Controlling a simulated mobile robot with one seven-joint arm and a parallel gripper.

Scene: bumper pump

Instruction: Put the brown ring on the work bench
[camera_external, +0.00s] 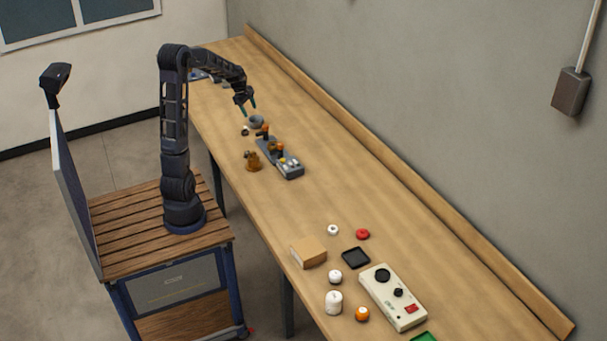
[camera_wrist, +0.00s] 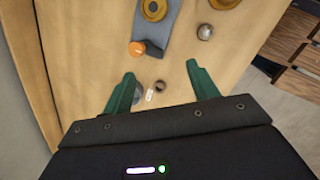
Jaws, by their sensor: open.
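My gripper (camera_external: 248,109) is open above the far part of the work bench (camera_external: 335,180). In the wrist view its green fingers (camera_wrist: 161,72) are spread with nothing held between them. A brown-gold ring (camera_wrist: 154,9) lies on a grey fixture (camera_wrist: 174,42), cut by the top edge. A second brown piece (camera_wrist: 225,3) lies beside the fixture, also cut off. In the external view a brown piece (camera_external: 253,162) stands on the bench left of the grey fixture (camera_external: 290,171). I cannot tell for sure which piece is the brown ring.
An orange-capped part (camera_wrist: 137,48) is at the fixture's end. A grey round part (camera_external: 256,121) is close to my gripper. A cardboard box (camera_external: 308,252), black tray (camera_external: 355,257) and cream control box (camera_external: 393,297) are nearer the camera.

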